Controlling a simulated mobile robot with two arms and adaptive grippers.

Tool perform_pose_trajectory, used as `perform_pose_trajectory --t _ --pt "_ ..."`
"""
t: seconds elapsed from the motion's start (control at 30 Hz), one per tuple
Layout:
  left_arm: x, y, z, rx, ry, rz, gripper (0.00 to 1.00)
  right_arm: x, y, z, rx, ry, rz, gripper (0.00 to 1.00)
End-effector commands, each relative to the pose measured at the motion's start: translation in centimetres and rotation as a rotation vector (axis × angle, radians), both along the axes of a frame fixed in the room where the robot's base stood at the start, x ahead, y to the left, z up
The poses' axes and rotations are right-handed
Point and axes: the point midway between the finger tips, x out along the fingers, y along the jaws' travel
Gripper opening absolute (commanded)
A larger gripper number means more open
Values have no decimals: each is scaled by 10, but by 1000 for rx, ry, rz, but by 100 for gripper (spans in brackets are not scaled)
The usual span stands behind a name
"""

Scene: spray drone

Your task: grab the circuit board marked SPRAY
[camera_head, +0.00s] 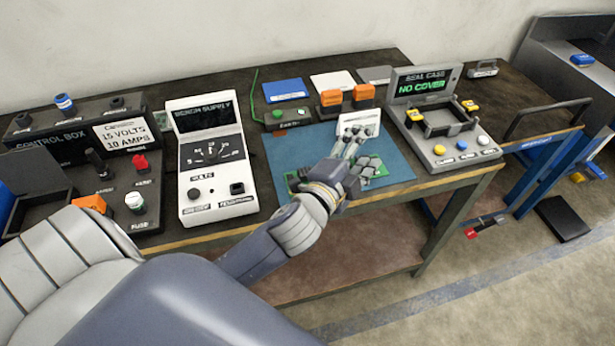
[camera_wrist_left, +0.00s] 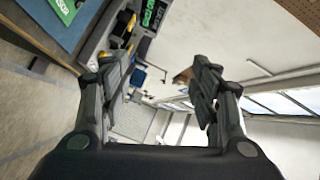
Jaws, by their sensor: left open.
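No label reading SPRAY is legible. A green board (camera_head: 378,168) lies on the blue mat (camera_head: 398,152), partly hidden by my left gripper (camera_head: 358,150). In the left wrist view a green board (camera_wrist_left: 65,9) at the top left carries lettering ending like "NSOR". Another green piece (camera_head: 292,181) shows on the mat left of my wrist. My left gripper is over the mat, in front of a small white stand (camera_head: 359,124). In the left wrist view its fingers (camera_wrist_left: 163,62) are spread with nothing between them. My right gripper is out of view.
The bench supply (camera_head: 211,160) and control box (camera_head: 85,150) stand left of the mat. The seal case (camera_head: 440,115) stands right. Orange-topped parts (camera_head: 347,97) and blue, white and grey plates are behind. A blue-framed cart (camera_head: 545,165) stands beyond the bench's right end.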

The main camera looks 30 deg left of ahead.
Motion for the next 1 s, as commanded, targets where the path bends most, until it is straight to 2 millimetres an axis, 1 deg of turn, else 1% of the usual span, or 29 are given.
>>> perform_pose_trajectory --t 0.03,0.07,0.1,0.17,0.2,0.27,0.3,0.33,0.4,0.47,0.53,0.57,0.63,0.67,0.7,0.77,0.8,0.87,0.9,0.97,1.0 --pt "12 -12 26 107 -106 -56 57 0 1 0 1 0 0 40" --pt "17 -21 41 180 -173 -93 57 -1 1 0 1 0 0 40" --pt "22 -35 61 281 -265 -139 57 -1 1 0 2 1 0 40" --pt "25 -57 86 436 -402 -212 57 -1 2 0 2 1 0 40" --pt "25 -73 100 543 -491 -258 57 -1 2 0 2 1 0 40" --pt "22 -97 117 704 -623 -328 57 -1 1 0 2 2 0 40" --pt "19 -112 124 812 -708 -376 57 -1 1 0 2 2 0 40" --pt "15 -124 128 894 -773 -411 57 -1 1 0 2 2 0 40" --pt "6 -149 129 1088 -919 -494 57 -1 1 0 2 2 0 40" --pt "-2 -166 123 1254 -1038 -569 57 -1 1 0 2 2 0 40" --pt "-10 -180 108 1449 -1169 -663 57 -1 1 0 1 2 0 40" --pt "-12 -184 100 1532 -1224 -705 57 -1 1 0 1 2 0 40" --pt "-17 -187 77 1720 -1341 -812 57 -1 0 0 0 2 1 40" --pt "-17 -185 65 1800 -1387 -863 57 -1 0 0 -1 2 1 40" --pt "-18 -180 49 1903 -1448 -937 57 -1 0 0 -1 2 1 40" --pt "-17 -166 26 2051 -1527 -1056 57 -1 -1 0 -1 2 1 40" --pt "-14 -152 10 2145 -1571 -1144 57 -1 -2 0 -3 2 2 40" --pt "-9 -126 -11 2273 -1627 -1294 57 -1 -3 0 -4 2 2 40" --pt "-6 -105 -23 -2266 1596 1355 57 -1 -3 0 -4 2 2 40" --pt "0 -68 -38 -2120 1457 1377 57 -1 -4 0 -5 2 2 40" --pt "4 -41 -45 -2026 1369 1398 57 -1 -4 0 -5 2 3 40"
